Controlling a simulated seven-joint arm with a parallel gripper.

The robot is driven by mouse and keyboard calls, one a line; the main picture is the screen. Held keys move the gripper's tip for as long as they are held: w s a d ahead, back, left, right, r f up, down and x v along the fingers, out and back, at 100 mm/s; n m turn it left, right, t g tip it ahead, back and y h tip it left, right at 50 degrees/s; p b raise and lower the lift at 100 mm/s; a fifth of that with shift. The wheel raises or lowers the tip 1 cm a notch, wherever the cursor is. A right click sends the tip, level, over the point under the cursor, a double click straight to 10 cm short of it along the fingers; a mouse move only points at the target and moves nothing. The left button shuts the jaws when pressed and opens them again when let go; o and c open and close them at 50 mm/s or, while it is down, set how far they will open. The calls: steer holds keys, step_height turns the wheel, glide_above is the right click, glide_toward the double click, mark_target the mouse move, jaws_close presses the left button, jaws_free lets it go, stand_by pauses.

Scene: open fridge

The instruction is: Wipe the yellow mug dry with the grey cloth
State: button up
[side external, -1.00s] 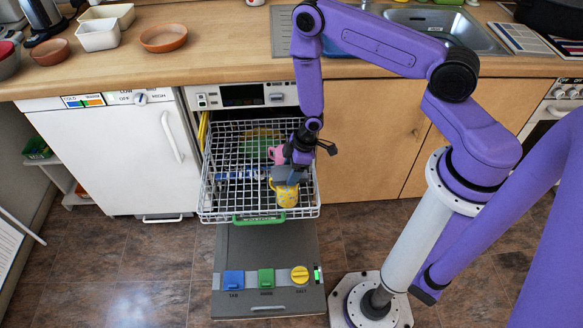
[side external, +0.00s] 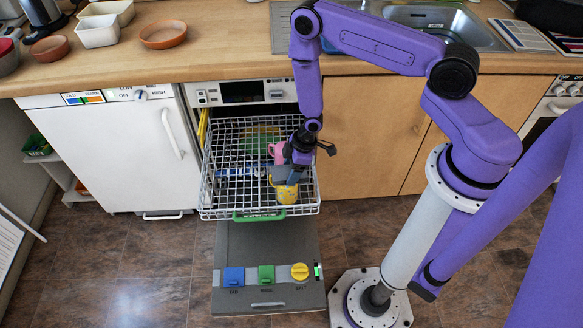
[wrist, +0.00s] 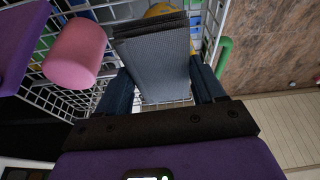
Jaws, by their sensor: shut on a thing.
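My gripper (side external: 293,168) is shut on the folded grey cloth (wrist: 155,65), which hangs between its two dark fingers in the wrist view. In the side external view the cloth (side external: 284,181) is tilted and covers part of the yellow mug (side external: 288,194). The mug is in the front right part of the pulled-out dishwasher rack, below my gripper. In the wrist view only a yellow edge of the mug (wrist: 160,9) shows beyond the cloth. I cannot tell whether cloth and mug touch.
A pink mug (wrist: 75,54) stands left of my gripper in the white wire rack (side external: 225,190). The rack has a green front handle (side external: 258,217) and holds other dishes farther back. The dishwasher door (side external: 262,257) is open below. The counter edge lies above and behind.

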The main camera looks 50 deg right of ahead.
mark_target(285, 177)
steer(key=shift+s+a+r, duration=0.1)
steer(key=shift+s+a, duration=0.1)
steer(key=shift+a, duration=1.35)
steer(key=shift+w+d, duration=0.2)
steer(key=shift+d, duration=1.4)
steer(key=shift+s+a, duration=0.2)
steer(key=shift+a, duration=1.35)
steer(key=shift+w+d, duration=0.2)
steer(key=shift+d, duration=1.35)
steer(key=shift+s+a, duration=0.2)
steer(key=shift+a, duration=1.4)
steer(key=shift+w+d, duration=0.15)
steer(key=shift+d, duration=1.5)
steer(key=shift+s+a, duration=0.2)
steer(key=shift+a, duration=1.4)
